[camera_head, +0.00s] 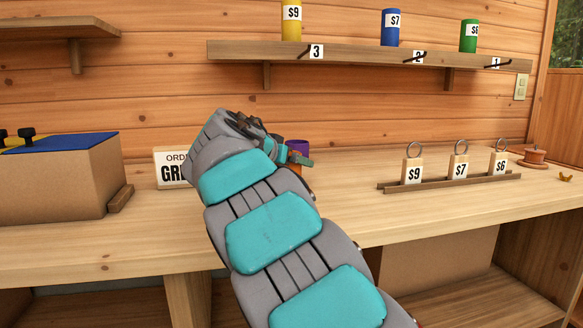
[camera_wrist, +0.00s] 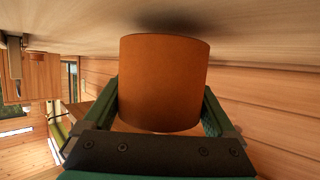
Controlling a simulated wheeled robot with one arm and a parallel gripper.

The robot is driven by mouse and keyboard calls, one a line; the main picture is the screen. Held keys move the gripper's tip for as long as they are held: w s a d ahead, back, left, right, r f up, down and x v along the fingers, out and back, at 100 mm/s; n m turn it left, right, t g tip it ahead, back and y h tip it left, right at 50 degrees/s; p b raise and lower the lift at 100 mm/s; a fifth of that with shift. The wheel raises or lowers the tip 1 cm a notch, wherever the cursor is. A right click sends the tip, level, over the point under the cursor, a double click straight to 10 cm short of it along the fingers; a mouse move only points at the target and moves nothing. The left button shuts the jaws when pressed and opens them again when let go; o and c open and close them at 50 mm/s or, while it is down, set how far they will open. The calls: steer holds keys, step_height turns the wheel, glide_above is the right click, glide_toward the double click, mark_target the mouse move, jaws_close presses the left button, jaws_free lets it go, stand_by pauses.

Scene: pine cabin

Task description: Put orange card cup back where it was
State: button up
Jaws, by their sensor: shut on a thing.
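The orange card cup (camera_wrist: 163,82) fills the middle of the wrist view, a plain cylinder between the two green fingers of my gripper (camera_wrist: 162,112). My gripper is shut on its sides. The cup's end lies close to the wooden counter, which shows at the top of this view with a dark shadow beside the cup. I cannot tell whether they touch. In the head view my gripper (camera_head: 299,161) is over the counter, mostly hidden by my arm, and only a sliver of orange shows there.
A purple cylinder (camera_head: 298,147) stands behind my gripper. An order sign (camera_head: 172,170) is to the left, beside a cardboard box (camera_head: 62,180) with a blue lid. Right are three price tags on a wooden rack (camera_head: 450,183). Yellow, blue and green cups stand on the shelf (camera_head: 350,55).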

steer(key=shift+f, duration=0.7)
steer(key=shift+f, duration=0.15)
steer(key=o, duration=1)
steer(key=shift+r, duration=0.3)
steer(key=b+v, duration=0.1)
steer(key=v, duration=1.1)
steer(key=shift+f, duration=0.1)
